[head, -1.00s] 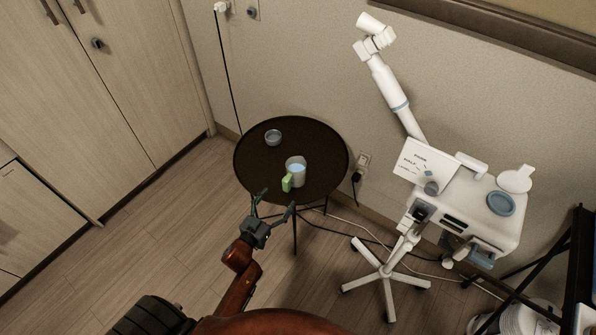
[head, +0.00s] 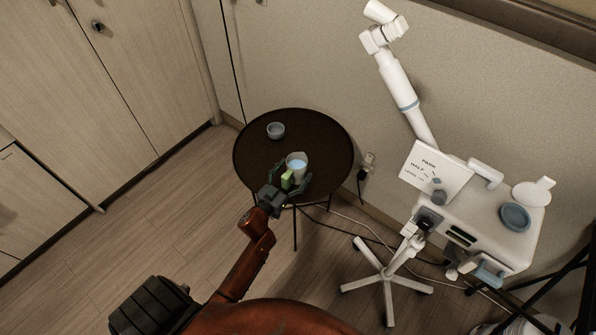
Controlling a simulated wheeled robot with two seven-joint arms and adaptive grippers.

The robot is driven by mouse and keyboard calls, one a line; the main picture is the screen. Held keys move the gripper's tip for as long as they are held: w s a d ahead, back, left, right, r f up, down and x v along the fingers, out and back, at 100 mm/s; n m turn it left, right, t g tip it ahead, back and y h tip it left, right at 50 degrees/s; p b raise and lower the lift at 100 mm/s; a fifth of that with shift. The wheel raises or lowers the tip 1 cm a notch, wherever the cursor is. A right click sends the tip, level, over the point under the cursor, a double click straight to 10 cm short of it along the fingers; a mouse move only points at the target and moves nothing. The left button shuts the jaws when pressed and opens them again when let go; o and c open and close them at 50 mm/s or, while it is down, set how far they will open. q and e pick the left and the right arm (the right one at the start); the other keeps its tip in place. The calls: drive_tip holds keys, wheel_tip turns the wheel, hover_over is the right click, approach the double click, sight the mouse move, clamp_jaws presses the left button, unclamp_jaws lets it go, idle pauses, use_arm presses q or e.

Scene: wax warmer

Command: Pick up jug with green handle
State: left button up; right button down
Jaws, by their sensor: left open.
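My left gripper (head: 289,178) is open at the table's front edge. Its two fingers are spread on either side of the green handle. I cannot tell whether they touch it. The lower part of the jug is partly hidden by the handle and fingers. My right gripper is not in view.
A small grey bowl (head: 276,130) stands on the table behind the jug. A white wheeled machine (head: 470,215) with a tall arm stands to the right. Cables run along the floor by the wall. Wooden cabinets (head: 85,80) are at the left. The floor in front is clear.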

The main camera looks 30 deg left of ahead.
use_arm(q)
drive_tip(key=shift+w, duration=0.3)
drive_tip(key=shift+r, duration=0.1)
drive_tip(key=shift+c, duration=0.6)
clamp_jaws()
